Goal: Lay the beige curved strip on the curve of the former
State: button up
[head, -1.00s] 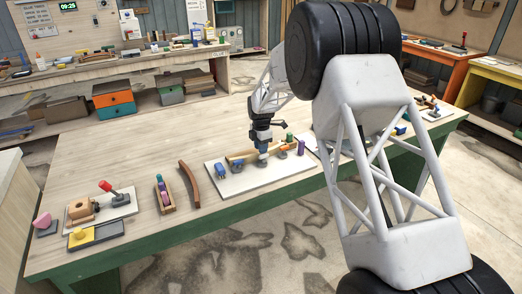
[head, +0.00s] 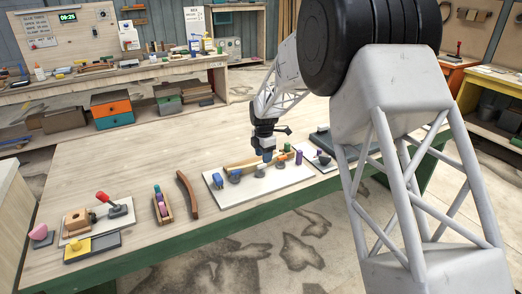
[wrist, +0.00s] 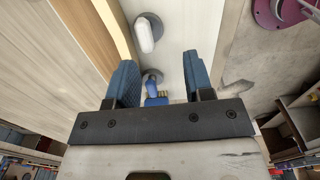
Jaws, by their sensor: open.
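The beige curved strip (head: 238,163) lies along the back of the pale board (head: 262,190) on the bench. In the wrist view a tan band (wrist: 119,32), apparently this strip, runs up at the left of the fingers. My gripper (head: 266,158) is over the board, beside the strip's middle, in the head view. In the wrist view my gripper (wrist: 160,80) has its blue fingers apart, with nothing held between them. The left finger is close to the tan band; contact cannot be told. The former's curve cannot be made out clearly and is partly hidden by my gripper.
A blue block (head: 217,180) and a purple cylinder (head: 299,157) stand on the board. A white rounded peg (wrist: 145,34) on a grey base is ahead of the fingers. A dark brown curved piece (head: 188,194) lies left of the board. The bench's left rear is clear.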

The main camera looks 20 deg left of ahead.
jog(key=s+d+f, duration=0.1)
jog(key=s+d, duration=0.5)
jog(key=s, duration=0.2)
jog(key=shift+s+f, duration=0.3)
jog(key=shift+s, duration=0.1)
jog(key=shift+d, duration=0.1)
dwell(0.5)
jog(key=s+d+r+m+t, duration=0.1)
jog(key=s+d+r+m, duration=0.7)
jog(key=d, duration=0.4)
jog(key=s+d+r+m, duration=0.5)
jog(key=s+d+r, duration=0.3)
jog(key=d+r, duration=0.35)
jog(key=s+d+m, duration=0.5)
jog(key=s, duration=0.3)
jog(key=s+d+r+m+t, duration=0.1)
jog(key=s+d+m, duration=0.3)
jog(key=s, duration=0.5)
jog(key=s+d+m, duration=0.5)
jog(key=s+d, duration=0.1)
jog(key=s, duration=0.3)
jog(key=shift+r+m+t, duration=0.15)
jog(key=shift+m+t, duration=0.15)
jog(key=shift+w, duration=0.1)
jog(key=shift+c, duration=0.2)
